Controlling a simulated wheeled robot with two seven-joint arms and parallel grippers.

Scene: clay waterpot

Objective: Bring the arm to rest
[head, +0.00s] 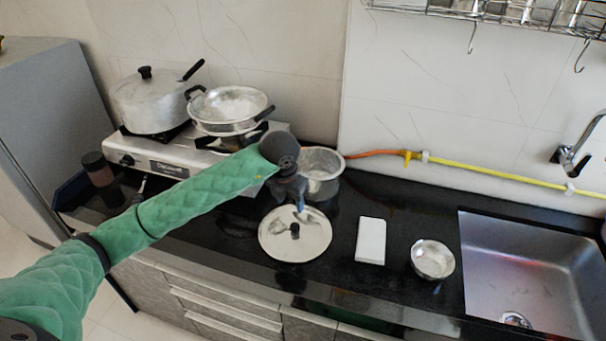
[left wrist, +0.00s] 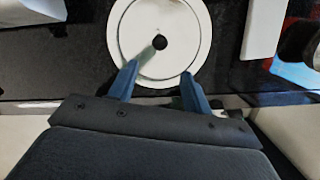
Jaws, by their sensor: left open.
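My left arm (head: 190,205) comes in from the left in a green sleeve and reaches over the dark counter. My left gripper (head: 300,208) is above the round pale lid (head: 285,246) with its black knob. In the left wrist view the blue fingers (left wrist: 159,88) are spread apart with nothing between them. The lid (left wrist: 187,62) and its knob lie just beyond the fingertips, and I cannot tell whether they touch the lid. A metal pot (head: 325,178) stands behind the gripper, partly hidden by it. My right gripper is not in view.
A stove (head: 180,162) with a lidded pot (head: 150,104) and a pan (head: 230,108) stands at the back left. A white block (head: 371,241), a metal bowl (head: 433,259) and a sink (head: 530,270) are to the right. A yellow hose (head: 490,174) runs along the wall.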

